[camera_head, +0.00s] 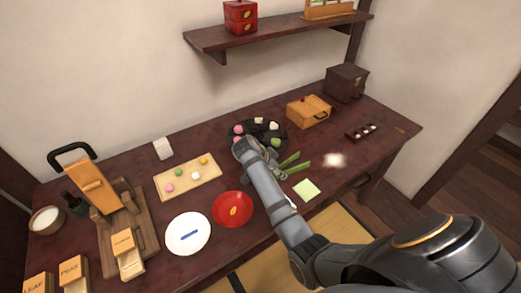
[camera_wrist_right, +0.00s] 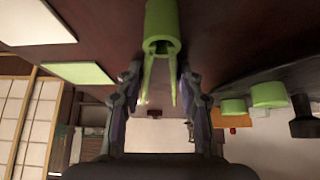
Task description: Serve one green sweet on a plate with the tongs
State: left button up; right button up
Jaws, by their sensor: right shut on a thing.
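My right gripper (camera_head: 286,174) is over the table, partly hidden by its own arm. In the wrist view its fingers (camera_wrist_right: 158,90) are shut on the green tongs (camera_wrist_right: 161,28), whose two prongs show between them. The tongs also show in the head view (camera_head: 298,164), pointing right. I cannot tell whether they hold anything. A dark round dish (camera_head: 286,133) behind the gripper carries green sweets (camera_head: 275,142), pink and white ones. A wooden tray (camera_head: 211,182) holds a green sweet (camera_head: 178,172) among others. A white plate (camera_head: 175,246) and a red plate (camera_head: 223,222) stand in front.
A light green square (camera_head: 306,189) lies right of the arm. A wooden box (camera_head: 308,111), a dark case (camera_head: 346,82) and a small dark tray (camera_head: 352,136) stand at the right. A wooden stand (camera_head: 95,190) and labelled boxes (camera_head: 73,274) fill the left.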

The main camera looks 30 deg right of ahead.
notch_tip(320, 180, up, 12)
jog(key=p, duration=1.2)
jog(key=shift+w+d, duration=0.1)
notch_tip(320, 180, up, 10)
jog(key=w+n+t+y, duration=0.2)
jog(key=n+t+y, duration=0.35)
jog(key=n, duration=0.85)
jog(key=s+a+r+n+g+y, duration=0.1)
jog(key=s+a+r+n+y, duration=0.2)
jog(key=s+a+n, duration=0.3)
jog(key=s+a+r+n+g+y, duration=0.1)
jog(key=s+a+r+n+y, duration=0.3)
jog(key=a+n, duration=0.4)
jog(key=s+r, duration=0.1)
jog(key=s, duration=0.1)
jog(key=shift+s+a, duration=0.3)
